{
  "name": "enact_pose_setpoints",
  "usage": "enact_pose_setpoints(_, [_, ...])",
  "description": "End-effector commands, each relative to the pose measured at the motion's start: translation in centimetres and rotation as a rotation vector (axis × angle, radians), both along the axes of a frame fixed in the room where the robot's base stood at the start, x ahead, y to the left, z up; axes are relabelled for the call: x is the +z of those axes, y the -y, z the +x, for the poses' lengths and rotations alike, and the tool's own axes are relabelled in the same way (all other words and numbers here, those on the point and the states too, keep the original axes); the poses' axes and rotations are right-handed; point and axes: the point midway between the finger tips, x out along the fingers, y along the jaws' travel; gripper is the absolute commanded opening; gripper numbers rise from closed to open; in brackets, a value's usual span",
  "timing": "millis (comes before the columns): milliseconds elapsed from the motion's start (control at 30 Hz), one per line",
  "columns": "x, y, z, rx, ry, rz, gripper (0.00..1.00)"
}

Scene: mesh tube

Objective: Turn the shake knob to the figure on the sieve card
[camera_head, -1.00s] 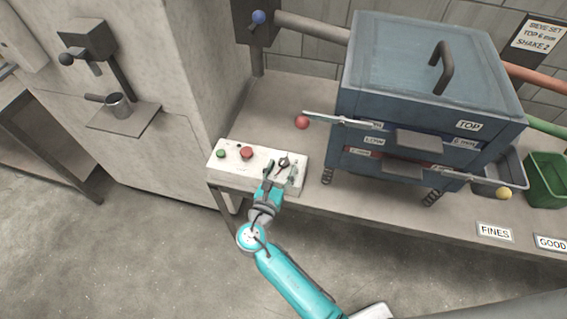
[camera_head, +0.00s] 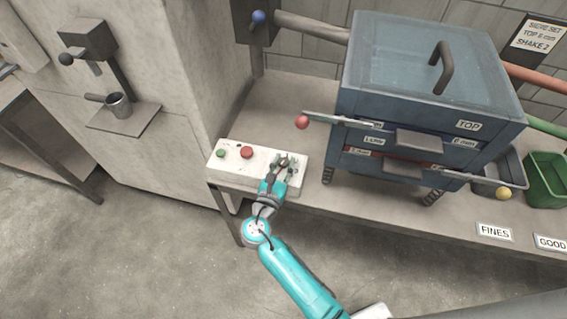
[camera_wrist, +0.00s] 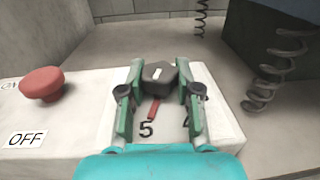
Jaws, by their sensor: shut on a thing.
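The shake knob (camera_wrist: 158,70) is dark, with a white mark on top, and sits on the white control box (camera_head: 228,178). A red pointer (camera_wrist: 153,109) at its near side points down toward the figure 5 (camera_wrist: 146,129). Another figure, apparently a 4, is partly hidden by the right finger. My gripper (camera_wrist: 161,84) is shut on the knob, one green finger on each side. In the head view my gripper (camera_head: 281,164) covers much of the knob. The sieve card (camera_head: 537,34) on the back wall reads "SHAKE 2" under "TOP 6 mm".
A red button (camera_wrist: 41,84) and an OFF label (camera_wrist: 27,139) are left of the knob. A green button (camera_head: 221,153) is further left. The sieve stack (camera_head: 430,75) stands right of the box on springs (camera_wrist: 275,70). A red ball-ended lever (camera_head: 302,122) juts above the box.

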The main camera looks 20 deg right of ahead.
Motion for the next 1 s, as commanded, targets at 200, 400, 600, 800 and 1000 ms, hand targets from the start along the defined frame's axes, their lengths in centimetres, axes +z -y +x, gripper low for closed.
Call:
enact_pose_setpoints(200, [0.0,0.27,-0.06,0.116,0.0,0.0,0.0])
enact_pose_setpoints(400, [-0.01,0.26,-0.03,0.22,-0.001,-0.001,0.0])
enact_pose_setpoints(600, [0.07,0.12,-0.02,0.26,0.001,0.0,0.0])
enact_pose_setpoints(800, [0.08,0.09,-0.02,0.261,0.001,0.0,0.0])
enact_pose_setpoints(1000, [0.07,0.07,-0.02,0.26,0.001,0.0,0.59])
